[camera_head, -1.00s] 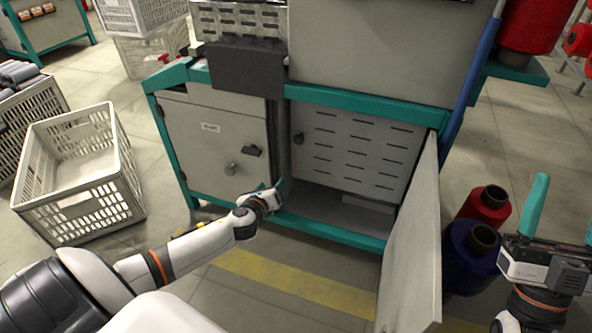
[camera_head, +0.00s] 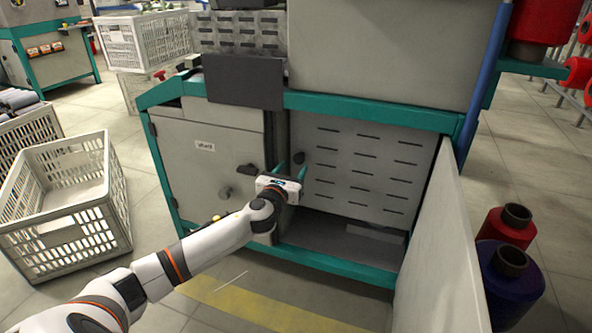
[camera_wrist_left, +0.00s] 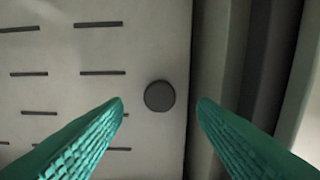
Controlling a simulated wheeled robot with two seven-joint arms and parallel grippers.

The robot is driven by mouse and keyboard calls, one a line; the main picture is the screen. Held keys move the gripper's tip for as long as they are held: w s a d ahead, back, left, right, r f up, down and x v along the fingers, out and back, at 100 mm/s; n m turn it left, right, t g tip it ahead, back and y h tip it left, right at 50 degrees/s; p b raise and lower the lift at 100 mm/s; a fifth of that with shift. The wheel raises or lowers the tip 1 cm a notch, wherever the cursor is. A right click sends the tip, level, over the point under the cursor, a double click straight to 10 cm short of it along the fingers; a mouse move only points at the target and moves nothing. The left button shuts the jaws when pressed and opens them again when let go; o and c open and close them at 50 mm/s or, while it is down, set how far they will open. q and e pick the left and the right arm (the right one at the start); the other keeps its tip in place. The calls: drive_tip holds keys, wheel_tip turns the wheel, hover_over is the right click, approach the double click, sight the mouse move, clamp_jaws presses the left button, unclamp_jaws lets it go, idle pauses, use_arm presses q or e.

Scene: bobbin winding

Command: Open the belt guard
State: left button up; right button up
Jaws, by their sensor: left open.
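The belt guard (camera_head: 362,172) is a pale grey slotted panel inside the machine's lower right bay. It looks closed and flush in its opening. Its dark round knob (camera_head: 299,158) is near its upper left edge. My left gripper (camera_head: 291,171) is open and empty in front of the knob, with its green fingers pointing at the panel. In the left wrist view the knob (camera_wrist_left: 159,96) lies ahead, between and just beyond the fingertips. The fingers do not appear to touch it. My right gripper is out of view.
An outer door (camera_head: 445,255) stands swung open at the right of the bay. A closed cabinet door (camera_head: 212,165), labelled and with a handle, is at the left. Red (camera_head: 508,227) and blue (camera_head: 510,275) thread cones stand beyond the open door. A crate (camera_head: 65,205) is at far left.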

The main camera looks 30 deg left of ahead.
sight(298, 161)
use_arm(q)
drive_tip(key=shift+b+x, duration=0.55)
drive_tip(key=shift+x, duration=1.35)
drive_tip(key=shift+c, duration=0.2)
clamp_jaws()
